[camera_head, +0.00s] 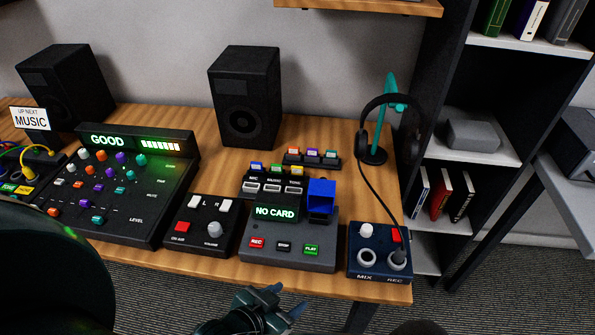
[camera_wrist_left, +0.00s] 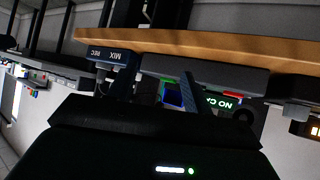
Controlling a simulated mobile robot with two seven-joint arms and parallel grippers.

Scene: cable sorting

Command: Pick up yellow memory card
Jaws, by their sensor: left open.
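The yellow memory card (camera_head: 295,170) stands at the right end of the front row of a small black card rack, beside a green and a blue card. The rack sits on the table behind the recorder. My left gripper (camera_head: 284,300) is open and empty, low in front of the table's front edge, well short of the card. In the left wrist view, its two dark fingers (camera_wrist_left: 152,85) stand apart with the recorder and table edge beyond them. I cannot make out the yellow card in that view. My right gripper is not in view.
The recorder (camera_head: 290,240) reads NO CARD and has a blue slot block (camera_head: 321,197). A navy MIX/REC box (camera_head: 379,256) stands right of it, a volume box (camera_head: 200,226) left. A headphone stand (camera_head: 372,155) and a speaker (camera_head: 245,100) flank the racks. A second rack (camera_head: 312,160) stands behind.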

